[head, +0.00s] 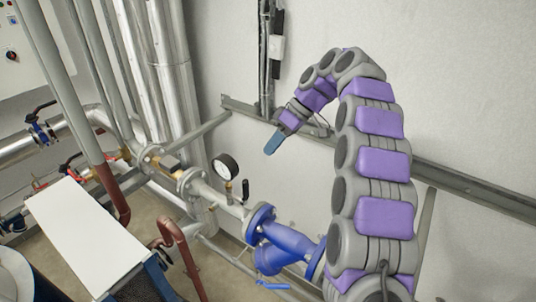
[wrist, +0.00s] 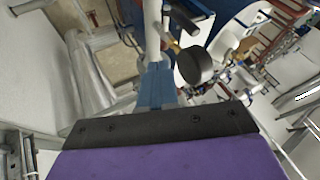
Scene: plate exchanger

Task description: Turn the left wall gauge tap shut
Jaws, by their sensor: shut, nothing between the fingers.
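A round pressure gauge (head: 226,167) with a white face and black rim stands on the grey pipe in the head view. A small brass fitting (head: 229,187) is under it, and a short black upright handle (head: 245,188) is just to its right. I cannot tell for sure which part is the tap. My gripper (head: 273,143) has blue fingers, shut and empty, pointing down above and right of the gauge, apart from it.
A blue valve body (head: 285,245) sits on the pipe below right. A grey wall rail (head: 470,186) runs behind my arm. Silver insulated pipes (head: 160,70) rise on the left, and a white-topped unit (head: 85,235) stands lower left. The space between my gripper and the gauge looks clear.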

